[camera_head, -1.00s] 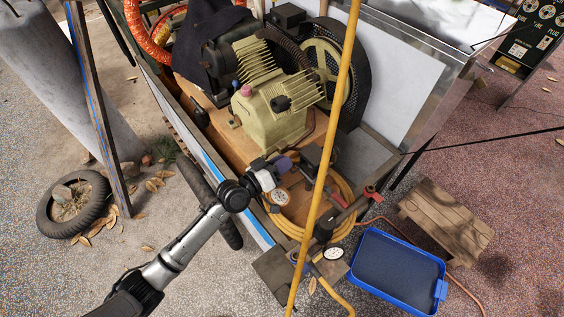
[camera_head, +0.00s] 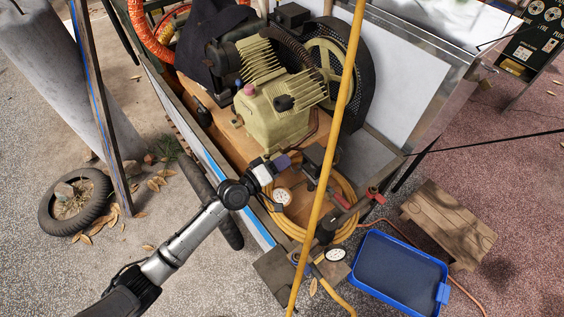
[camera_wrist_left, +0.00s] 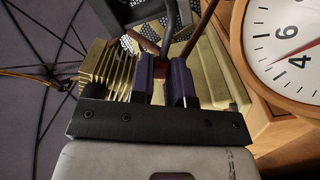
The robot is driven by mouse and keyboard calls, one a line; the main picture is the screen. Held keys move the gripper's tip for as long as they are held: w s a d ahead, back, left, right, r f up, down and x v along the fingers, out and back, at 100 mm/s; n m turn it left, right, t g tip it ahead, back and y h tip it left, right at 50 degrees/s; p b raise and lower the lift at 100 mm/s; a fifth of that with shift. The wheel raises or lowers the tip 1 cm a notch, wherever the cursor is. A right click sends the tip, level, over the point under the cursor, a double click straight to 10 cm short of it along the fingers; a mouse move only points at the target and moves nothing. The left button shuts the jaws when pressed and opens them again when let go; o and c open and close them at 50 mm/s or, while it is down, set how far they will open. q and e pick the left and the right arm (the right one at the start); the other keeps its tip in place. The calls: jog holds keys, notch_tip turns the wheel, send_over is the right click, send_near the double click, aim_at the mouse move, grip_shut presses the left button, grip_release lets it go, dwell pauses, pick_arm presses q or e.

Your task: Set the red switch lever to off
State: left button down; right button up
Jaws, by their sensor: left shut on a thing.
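My left gripper (camera_head: 283,163) reaches from the left over the cart's near side, its purple fingertips beside a dark box (camera_head: 314,156). In the left wrist view the gripper (camera_wrist_left: 166,72) has its fingers close together, shut on a small dark red piece (camera_wrist_left: 158,66). This looks like the red switch lever, mostly hidden between the fingers. Its on or off position cannot be told. A dark cable and a red-brown rod rise just beyond the fingertips in that view. My right gripper is not in view.
A white gauge (camera_head: 282,197) stands close to the gripper, and a yellow hose (camera_head: 291,230) coils around it. The green compressor (camera_head: 275,112) is just behind. A yellow pole (camera_head: 336,120) crosses in front of the cart. A blue tray (camera_head: 364,279) lies on the ground.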

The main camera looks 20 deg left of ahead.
pick_arm(q)
jog(key=c, duration=1.1)
grip_release()
jog(key=shift+v, duration=6.95)
jog(key=shift+w+f, duration=0.1)
